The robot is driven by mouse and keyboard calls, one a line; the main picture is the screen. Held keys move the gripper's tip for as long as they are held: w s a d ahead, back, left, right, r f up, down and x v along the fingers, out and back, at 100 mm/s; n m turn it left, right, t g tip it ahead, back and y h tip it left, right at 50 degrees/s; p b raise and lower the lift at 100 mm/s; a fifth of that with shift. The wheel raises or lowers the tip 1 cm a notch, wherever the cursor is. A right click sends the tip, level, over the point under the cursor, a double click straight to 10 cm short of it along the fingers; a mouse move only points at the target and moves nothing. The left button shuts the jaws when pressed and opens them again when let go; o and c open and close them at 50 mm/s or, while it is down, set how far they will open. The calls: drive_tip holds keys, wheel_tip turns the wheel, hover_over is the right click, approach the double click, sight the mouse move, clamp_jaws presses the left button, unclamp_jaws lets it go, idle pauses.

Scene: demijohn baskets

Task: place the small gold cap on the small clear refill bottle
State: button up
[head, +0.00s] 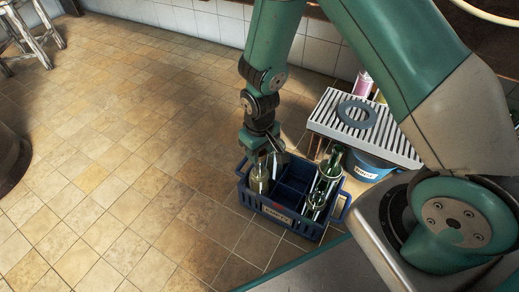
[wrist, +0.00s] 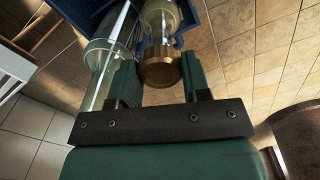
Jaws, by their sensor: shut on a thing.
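The small gold cap (wrist: 160,70) is between the two fingers of my gripper (wrist: 161,82) in the wrist view; the gripper is shut on it. Directly beyond the cap is the clear neck of a small bottle (wrist: 164,20) with pale yellowish contents. The cap lines up with this neck; I cannot tell whether it is seated or only touching. In the head view my gripper (head: 268,150) points down over the same bottle (head: 260,180), which stands in the left part of the blue crate (head: 265,223). The cap is hidden there.
Another clear vessel (wrist: 105,55) is close to my left finger. A slatted rack (head: 398,143) over a blue tub (head: 368,168) is behind right. Tiled floor is free at left.

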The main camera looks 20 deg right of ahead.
drive_tip(key=shift+f+b, duration=0.4)
drive_tip(key=shift+f, duration=0.5)
idle(0.4)
drive_tip(key=o, duration=1)
wheel_tip(320, 180, up, 18)
drive_tip(key=p, duration=0.9)
drive_tip(key=shift+f, duration=0.25)
